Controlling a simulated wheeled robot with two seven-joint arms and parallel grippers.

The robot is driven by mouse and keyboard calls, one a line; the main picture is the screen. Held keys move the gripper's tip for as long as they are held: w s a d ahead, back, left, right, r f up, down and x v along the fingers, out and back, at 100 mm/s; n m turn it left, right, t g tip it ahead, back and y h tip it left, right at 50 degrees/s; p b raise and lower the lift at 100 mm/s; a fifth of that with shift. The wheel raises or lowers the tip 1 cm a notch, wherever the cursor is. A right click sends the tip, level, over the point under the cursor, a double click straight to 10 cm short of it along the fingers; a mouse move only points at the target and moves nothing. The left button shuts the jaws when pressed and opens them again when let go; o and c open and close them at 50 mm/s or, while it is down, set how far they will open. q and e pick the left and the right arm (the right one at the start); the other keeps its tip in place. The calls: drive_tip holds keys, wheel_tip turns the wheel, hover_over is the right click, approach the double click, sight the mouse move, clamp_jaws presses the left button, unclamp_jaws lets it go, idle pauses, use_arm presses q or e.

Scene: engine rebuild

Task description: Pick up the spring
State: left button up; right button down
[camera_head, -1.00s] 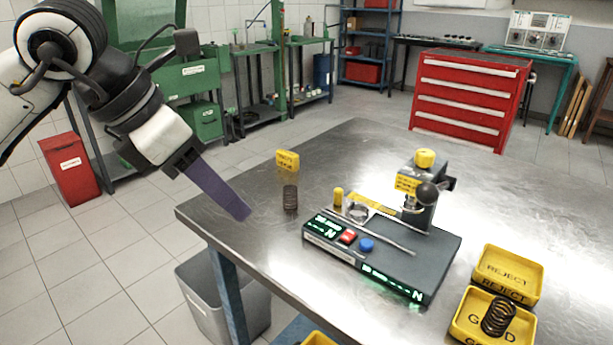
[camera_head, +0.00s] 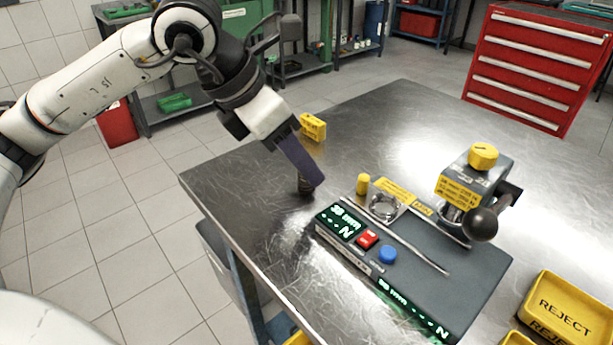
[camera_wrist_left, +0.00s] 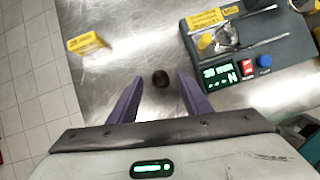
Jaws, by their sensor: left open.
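The dark coil spring (camera_head: 305,186) stands upright on the metal table, just left of the tester. In the head view my left gripper (camera_head: 318,182) reaches down over it and its finger hides much of the spring. In the left wrist view the spring (camera_wrist_left: 160,78) shows end-on as a dark round shape, in line with the gap between the fingertips. My left gripper (camera_wrist_left: 160,83) is open there, with one purple finger on each side and clear space between each finger and the spring. My right gripper is not in view.
A spring tester (camera_head: 420,255) with display, buttons and lever stands right of the spring. A yellow block (camera_head: 313,127) stands behind it. A yellow REJECT tray (camera_head: 560,308) is at lower right. The table's left edge (camera_head: 215,232) is close by.

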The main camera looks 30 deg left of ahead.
use_arm(q)
drive_tip(key=shift+x, duration=1.45)
clamp_jaws()
